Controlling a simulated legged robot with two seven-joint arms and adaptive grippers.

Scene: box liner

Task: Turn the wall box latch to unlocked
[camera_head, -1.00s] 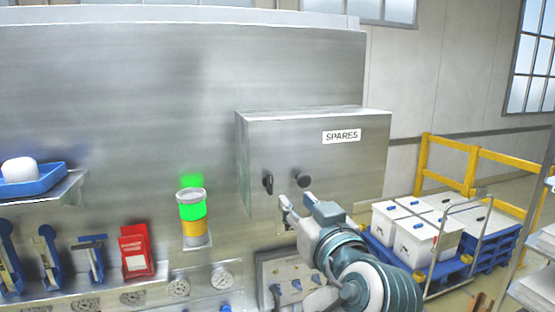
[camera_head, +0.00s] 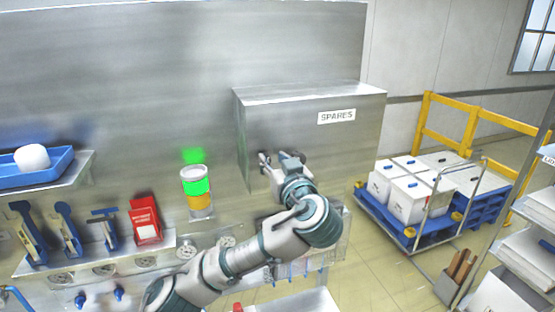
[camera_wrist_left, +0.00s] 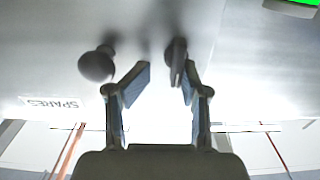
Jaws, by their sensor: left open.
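The grey metal wall box (camera_head: 345,145), labelled SPARES, is mounted on the steel wall panel. In the left wrist view its face carries a dark, narrow latch handle (camera_wrist_left: 177,58) and a round dark knob (camera_wrist_left: 96,65). My left gripper (camera_head: 270,158) is at the lower left of the box front and covers most of the latch and knob in the head view. In the left wrist view the gripper (camera_wrist_left: 161,82) is open, with the latch just inside its right fingertip; I cannot tell if they touch. The knob is outside the left finger. My right gripper is not in view.
A green and yellow signal light (camera_head: 197,190) stands left of the box. Left are a blue tray (camera_head: 45,170) on a shelf, hanging tools and a red holder (camera_head: 145,218). A blue cart (camera_head: 375,215) with white bins and a yellow rail (camera_head: 470,125) stand right.

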